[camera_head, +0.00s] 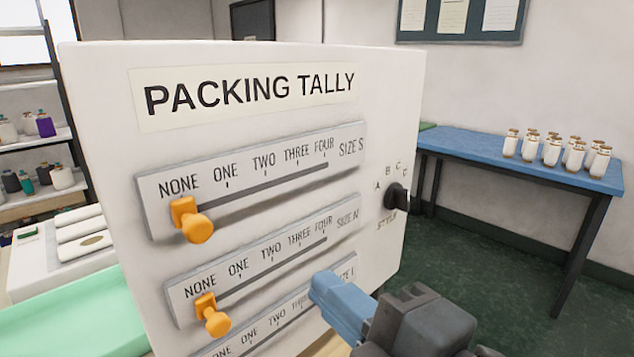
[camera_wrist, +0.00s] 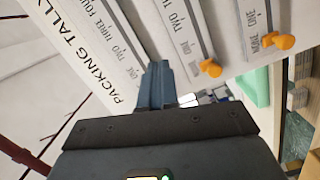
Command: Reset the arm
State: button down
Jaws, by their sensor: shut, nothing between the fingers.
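My gripper (camera_head: 318,286) is shut and empty, its blue fingers in front of the lower right of the white PACKING TALLY panel (camera_head: 100,90). In the wrist view the closed fingers (camera_wrist: 157,70) point at the panel; contact cannot be told. In the head view, the SIZE S slider's orange knob (camera_head: 191,219) is at NONE. The SIZE M slider's orange knob (camera_head: 212,315) is also at NONE. The SIZE L strip (camera_head: 290,318) is partly cut off, and its knob is out of frame there. A black STYLE dial (camera_head: 397,196) sits on the right; its setting is unclear.
A blue table (camera_head: 460,143) at the right holds several white jars (camera_head: 552,150). A light green surface (camera_head: 80,310) lies at the lower left, near a white tray with rolled items (camera_head: 80,230). Shelves with bottles (camera_head: 40,150) stand at far left. Floor right of the panel is open.

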jog(key=s+d+f+m+t+h, duration=0.1)
jog(key=s+d+f+m+h, duration=0.35)
jog(key=d+f+m, duration=0.3)
jog(key=s+d+f+m+h, duration=0.3)
jog(key=s+d+f+m, duration=0.3)
jog(key=f, duration=0.2)
jog(key=s+d+f+m+h, duration=0.1)
jog(key=s+d+m, duration=0.2)
jog(key=s, duration=0.6)
jog(key=s+d+f+m+h, duration=0.2)
jog(key=s+d+m, duration=0.2)
jog(key=s, duration=0.5)
jog(key=shift+m, duration=0.85)
